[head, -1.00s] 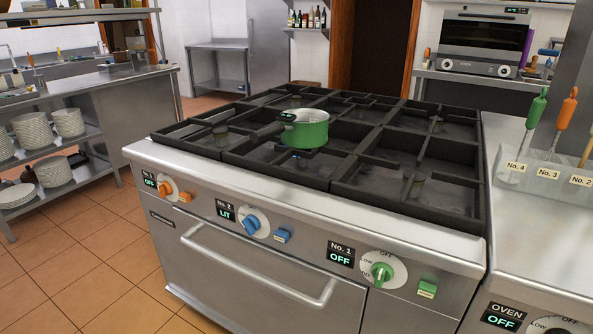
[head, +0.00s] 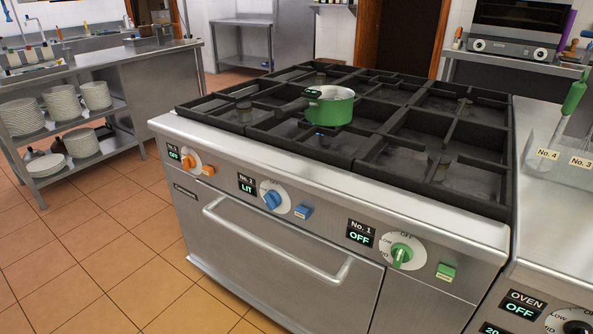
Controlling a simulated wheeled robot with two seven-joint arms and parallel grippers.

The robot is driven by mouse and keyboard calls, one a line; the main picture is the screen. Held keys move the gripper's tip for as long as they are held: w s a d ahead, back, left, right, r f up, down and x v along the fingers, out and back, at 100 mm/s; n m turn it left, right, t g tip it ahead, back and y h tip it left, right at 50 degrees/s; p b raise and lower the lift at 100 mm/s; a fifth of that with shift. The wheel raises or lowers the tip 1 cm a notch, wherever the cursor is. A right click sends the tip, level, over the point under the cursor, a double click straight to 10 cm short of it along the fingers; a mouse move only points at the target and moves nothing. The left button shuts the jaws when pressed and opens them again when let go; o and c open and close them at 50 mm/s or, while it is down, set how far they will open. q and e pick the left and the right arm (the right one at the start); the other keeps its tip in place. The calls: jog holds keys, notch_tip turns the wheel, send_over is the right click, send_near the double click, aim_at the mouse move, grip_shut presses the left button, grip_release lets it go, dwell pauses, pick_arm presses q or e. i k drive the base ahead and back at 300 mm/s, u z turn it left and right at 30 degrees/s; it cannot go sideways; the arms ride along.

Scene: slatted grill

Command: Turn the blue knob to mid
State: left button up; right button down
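The blue knob (head: 272,199) sits on a white dial on the stove's front panel, between the orange and green knobs. The display (head: 248,185) beside it reads No. 2 LIT. A blue button (head: 302,212) is just right of the dial. The knob's pointer setting is too small to read. Neither of my grippers is in view.
A green pot (head: 330,106) stands on the black grates (head: 430,110). The orange knob (head: 188,162) and green knob (head: 402,254) flank the blue one; No. 1 reads OFF. An oven handle (head: 275,243) sticks out below. The tiled floor (head: 110,260) at front left is clear.

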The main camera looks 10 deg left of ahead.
aim_at(272, 198)
jog(key=u, duration=1.6)
jog(key=k, duration=0.4)
jog(key=z, duration=0.2)
jog(key=i, duration=0.75)
